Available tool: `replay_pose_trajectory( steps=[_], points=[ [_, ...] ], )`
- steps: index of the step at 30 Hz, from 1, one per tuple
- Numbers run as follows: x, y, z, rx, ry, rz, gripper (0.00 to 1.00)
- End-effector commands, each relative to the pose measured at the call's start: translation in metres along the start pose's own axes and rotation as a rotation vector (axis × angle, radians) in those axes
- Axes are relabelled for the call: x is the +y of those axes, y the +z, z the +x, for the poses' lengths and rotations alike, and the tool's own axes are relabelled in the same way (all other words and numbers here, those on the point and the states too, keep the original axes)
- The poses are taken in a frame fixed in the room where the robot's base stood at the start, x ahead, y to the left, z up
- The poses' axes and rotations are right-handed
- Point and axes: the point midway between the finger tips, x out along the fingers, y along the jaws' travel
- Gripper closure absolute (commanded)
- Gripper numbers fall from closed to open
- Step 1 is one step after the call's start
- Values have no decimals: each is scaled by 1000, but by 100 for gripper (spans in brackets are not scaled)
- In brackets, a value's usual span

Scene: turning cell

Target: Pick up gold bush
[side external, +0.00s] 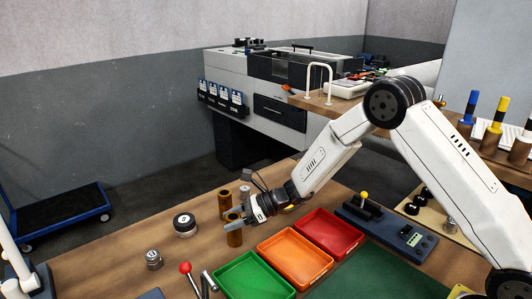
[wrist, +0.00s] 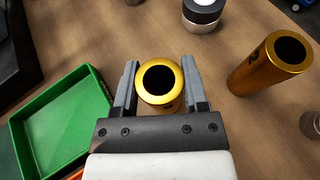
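A gold bush (wrist: 160,89), a short upright cylinder with a dark bore, stands between the two grey fingers of my gripper (wrist: 160,80) in the wrist view. The fingers are spread on either side of it, with a gap visible by the left finger; any contact on the right is unclear. In the side view this bush (side external: 235,239) stands on the bench, partly covered by my gripper (side external: 235,222). A second, taller gold cylinder (wrist: 267,68) stands to the right in the wrist view, apart from the fingers; it also shows in the side view (side external: 225,204).
Green (side external: 252,279), orange (side external: 296,257) and red (side external: 331,232) trays lie right of my gripper. A black-and-white round part (side external: 184,225) and a small metal part (side external: 153,260) stand to the left. A red-knobbed lever (side external: 187,270) stands in front. Bare wood lies between them.

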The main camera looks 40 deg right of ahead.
Motion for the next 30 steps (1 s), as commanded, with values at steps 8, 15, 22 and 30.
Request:
replay_pose_trajectory(
  steps=[8, 15, 22, 30],
  points=[
    [0, 1, 0, -1, 0, -1, 100],
    [0, 3, -1, -2, -1, -2, 100],
    [-1, 17, -6, -3, -2, -2, 100],
    [8, 40, -25, -2, -2, -2, 100]
  ],
)
